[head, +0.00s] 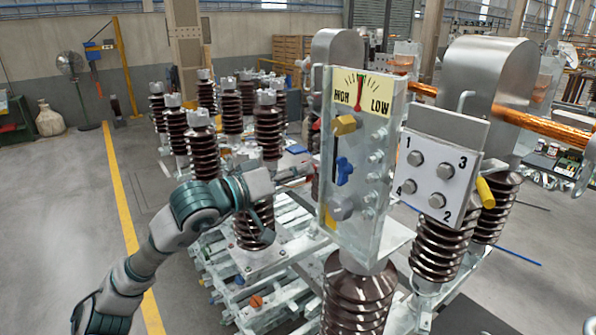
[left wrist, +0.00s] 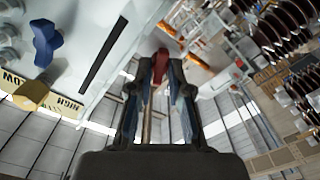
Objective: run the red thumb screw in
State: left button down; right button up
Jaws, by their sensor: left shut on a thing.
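The red thumb screw (left wrist: 160,64) shows in the left wrist view between my left fingertips. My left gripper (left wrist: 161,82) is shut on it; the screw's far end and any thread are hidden. In the head view my left gripper (head: 303,172) reaches in from the left to the left edge of the upright panel (head: 378,190), and its fingertips are small there. My right gripper is not in view.
A numbered plate with bolts (head: 438,178) and a yellow handle (head: 485,192) stands right of the panel. Ribbed brown insulators (head: 358,295) stand below and behind, on a pale metal frame (head: 225,270). The floor at left (head: 60,200) is mostly clear.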

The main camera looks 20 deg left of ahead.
pick_arm(q)
jog(key=m, duration=0.5)
jog(key=shift+d+f+m+p, duration=0.1)
jog(key=shift+f+m+p, duration=0.2)
jog(key=shift+f, duration=0.05)
dwell(0.4)
jog(key=c, duration=1.1)
grip_release()
jog(key=shift+w+r, duration=0.1)
jog(key=shift+w, duration=0.05)
jog(key=shift+r, duration=0.1)
jog(key=v, duration=1.2)
jog(key=shift+a, duration=0.3)
